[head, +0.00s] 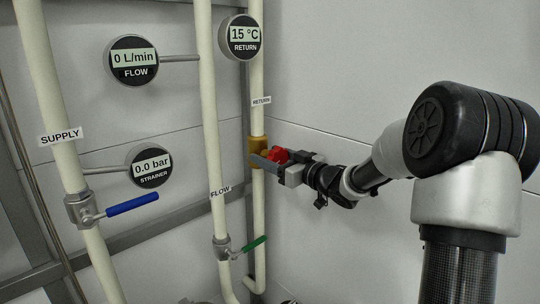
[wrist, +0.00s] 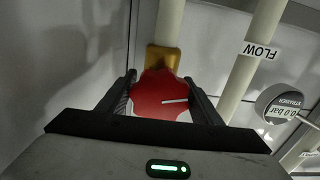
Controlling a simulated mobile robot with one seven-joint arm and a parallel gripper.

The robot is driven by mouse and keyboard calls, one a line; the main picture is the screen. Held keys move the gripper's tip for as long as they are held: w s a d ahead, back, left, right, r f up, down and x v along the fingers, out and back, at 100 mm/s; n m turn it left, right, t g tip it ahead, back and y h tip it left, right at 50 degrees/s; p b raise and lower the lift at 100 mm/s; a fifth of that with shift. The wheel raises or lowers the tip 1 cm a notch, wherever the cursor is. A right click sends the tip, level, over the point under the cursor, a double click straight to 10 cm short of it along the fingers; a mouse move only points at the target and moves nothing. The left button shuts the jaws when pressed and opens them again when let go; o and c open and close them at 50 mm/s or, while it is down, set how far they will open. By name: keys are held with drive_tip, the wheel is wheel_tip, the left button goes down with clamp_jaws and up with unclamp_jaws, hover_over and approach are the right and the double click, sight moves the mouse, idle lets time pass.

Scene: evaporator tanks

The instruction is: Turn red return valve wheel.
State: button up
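The red return valve wheel (head: 278,154) sits on the brass valve body (head: 257,151) of the return pipe. In the wrist view the red wheel (wrist: 160,96) fills the space between my fingers, with a pale pointer mark on its face. My gripper (wrist: 160,92) has one finger at each side of the wheel, the fingers well apart. The wheel's edges come right up to both fingers; I cannot tell whether they press on it. In the head view my gripper (head: 268,164) reaches in from the right, and its finger hides part of the wheel.
The flow pipe (head: 211,130) with a green-handled valve (head: 254,244) stands just left of the return pipe. The supply pipe (head: 58,110) with a blue handle (head: 132,205) is further left. Gauges read 0 L/min (head: 134,59), 15 °C (head: 243,36) and 0.0 bar (head: 151,165).

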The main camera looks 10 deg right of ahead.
drive_tip(key=shift+o, duration=0.9)
drive_tip(key=shift+s+d, duration=0.1)
drive_tip(key=shift+s, duration=0.05)
drive_tip(key=b+v, duration=0.1)
drive_tip(key=v, duration=1.6)
